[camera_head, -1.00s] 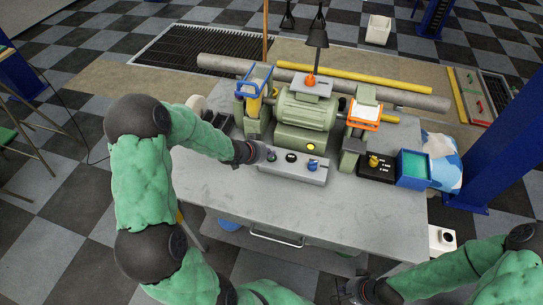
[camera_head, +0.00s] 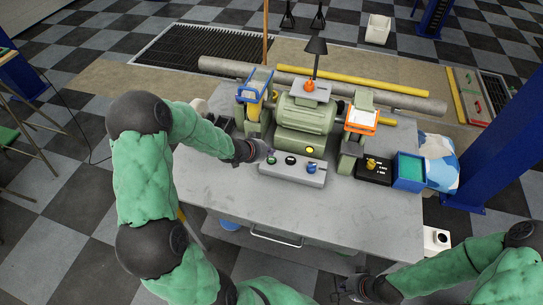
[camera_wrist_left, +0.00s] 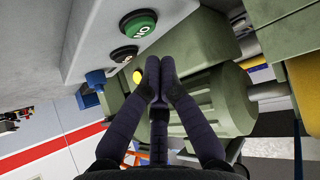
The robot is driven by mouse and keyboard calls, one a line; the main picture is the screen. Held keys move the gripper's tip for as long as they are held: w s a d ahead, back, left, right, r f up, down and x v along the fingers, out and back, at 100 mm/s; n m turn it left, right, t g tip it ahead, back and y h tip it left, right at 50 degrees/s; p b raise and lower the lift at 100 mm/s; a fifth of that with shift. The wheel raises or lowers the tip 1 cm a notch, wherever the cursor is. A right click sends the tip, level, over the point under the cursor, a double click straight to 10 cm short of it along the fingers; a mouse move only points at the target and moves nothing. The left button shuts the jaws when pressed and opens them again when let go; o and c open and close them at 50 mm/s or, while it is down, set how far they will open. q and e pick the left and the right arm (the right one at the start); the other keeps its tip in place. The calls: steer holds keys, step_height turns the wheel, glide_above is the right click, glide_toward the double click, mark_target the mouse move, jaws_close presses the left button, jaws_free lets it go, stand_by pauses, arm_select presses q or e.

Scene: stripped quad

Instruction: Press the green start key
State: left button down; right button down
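The green start key (camera_wrist_left: 139,24), marked ON, sits on a grey control box (camera_head: 292,173). In the head view the key (camera_head: 271,159) shows just beside my left gripper (camera_head: 266,150). In the left wrist view my left gripper (camera_wrist_left: 158,72) has its fingertips together and empty. They point towards the machine, below and right of the key, and look apart from it. A dark key (camera_wrist_left: 124,54) and a blue knob (camera_wrist_left: 95,78) follow along the box. My right gripper (camera_head: 341,288) is low in the head view, away from the box; its finger opening is unclear.
A green bench grinder (camera_head: 306,115) with a lit yellow lamp (camera_head: 309,150) stands behind the box. A blue bin (camera_head: 409,170) stands at the right. The front of the grey table (camera_head: 330,220) is clear.

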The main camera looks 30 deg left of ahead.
mark_target(269, 160)
arm_select(q)
steer(key=shift+r+p, duration=1.95)
steer(key=shift+r, duration=0.1)
steer(key=shift+f, duration=0.1)
